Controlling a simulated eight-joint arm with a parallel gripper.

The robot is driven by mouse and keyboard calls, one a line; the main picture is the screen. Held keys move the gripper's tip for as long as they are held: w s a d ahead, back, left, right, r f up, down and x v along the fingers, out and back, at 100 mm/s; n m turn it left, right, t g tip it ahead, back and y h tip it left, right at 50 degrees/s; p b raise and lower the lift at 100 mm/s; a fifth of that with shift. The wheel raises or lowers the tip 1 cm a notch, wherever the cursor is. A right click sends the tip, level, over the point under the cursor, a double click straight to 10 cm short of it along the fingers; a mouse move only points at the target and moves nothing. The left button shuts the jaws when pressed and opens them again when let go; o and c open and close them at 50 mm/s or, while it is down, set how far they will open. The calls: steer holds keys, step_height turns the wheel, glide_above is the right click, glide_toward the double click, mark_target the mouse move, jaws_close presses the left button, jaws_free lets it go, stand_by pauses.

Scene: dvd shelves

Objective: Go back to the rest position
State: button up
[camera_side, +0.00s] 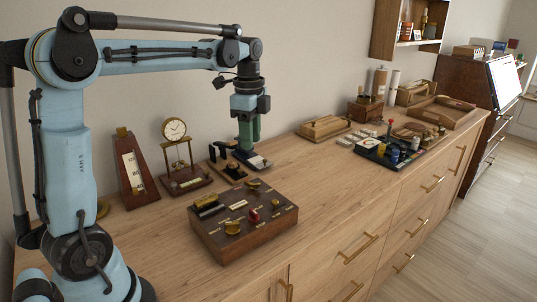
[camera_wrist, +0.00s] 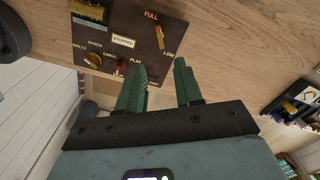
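My gripper (camera_side: 249,147) points down over the wooden dresser top (camera_side: 330,205), behind the dark wooden control box (camera_side: 243,222). The control box also shows in the wrist view (camera_wrist: 133,25). It carries labels including STOPPED, FULL, LOW and PLAY, a brass lever, a brass knob and a red knob. The fingers appear apart from the knobs. In the side view, a small dark stand with a pale plate (camera_side: 258,162) sits near the fingertips; I cannot tell whether they touch it.
A metronome (camera_side: 134,172) and a brass clock (camera_side: 175,132) stand left of my gripper. A dark tray of small items (camera_side: 390,150), a wooden box (camera_side: 324,127) and cylinders (camera_side: 380,82) are to the right. The front middle of the top is clear.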

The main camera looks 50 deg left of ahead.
stand_by(0.3)
steer(key=s+d+f+n+t, duration=0.5)
steer(key=s+d+n+t, duration=0.2)
steer(key=s+d+n, duration=0.3)
steer(key=shift+s+d+f+n, duration=0.15)
steer(key=shift+d+n, duration=0.85)
steer(key=shift+d, duration=0.25)
